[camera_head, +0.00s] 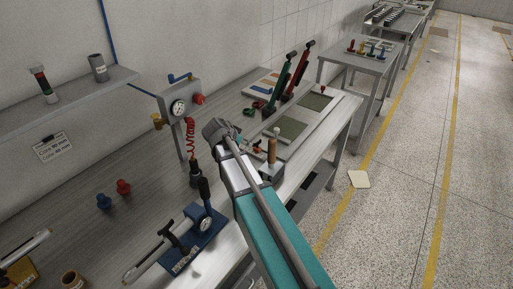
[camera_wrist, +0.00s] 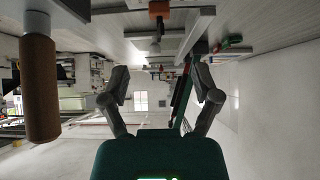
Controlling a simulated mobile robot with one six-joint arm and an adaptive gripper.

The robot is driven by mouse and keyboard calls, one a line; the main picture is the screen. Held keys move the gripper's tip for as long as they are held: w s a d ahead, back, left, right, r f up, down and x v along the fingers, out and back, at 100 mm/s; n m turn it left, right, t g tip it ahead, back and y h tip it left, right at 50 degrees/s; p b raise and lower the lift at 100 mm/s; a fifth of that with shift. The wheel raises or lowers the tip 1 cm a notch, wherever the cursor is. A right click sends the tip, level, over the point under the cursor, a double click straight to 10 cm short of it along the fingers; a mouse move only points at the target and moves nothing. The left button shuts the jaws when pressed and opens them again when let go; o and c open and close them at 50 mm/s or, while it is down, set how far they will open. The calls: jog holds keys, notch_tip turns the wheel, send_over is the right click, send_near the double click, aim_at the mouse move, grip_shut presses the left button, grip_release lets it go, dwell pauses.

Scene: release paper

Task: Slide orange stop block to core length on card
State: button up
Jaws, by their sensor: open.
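My gripper (camera_wrist: 160,78) is open, its two grey fingers wide apart with nothing between them in the wrist view, which looks upside down. An orange block (camera_wrist: 159,8), likely the stop block, sits on a grey rail fixture at the top edge of that view, beyond the fingers and apart from them. In the head view my arm's end is over the bench, partly covering this fixture, and I cannot clearly make out the block there. The white card (camera_head: 54,148) hangs below the shelf at left, with core lengths in mm too small to read surely.
A brown cylinder (camera_head: 272,150) stands beside my wrist and shows large in the wrist view (camera_wrist: 39,90). Green-handled (camera_head: 284,84) and red-handled (camera_head: 299,76) levers stand behind. A blue gauge fixture (camera_head: 200,230) is nearer. The bench (camera_head: 150,185) is bare around the blue and red knobs.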

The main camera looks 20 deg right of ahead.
aim_at(257, 148)
jog(key=shift+b+x, duration=4.1)
jog(key=shift+x, duration=1.65)
jog(key=shift+b+x, duration=0.7)
jog(key=shift+x, duration=0.35)
jog(key=shift+a, duration=0.1)
grip_shut()
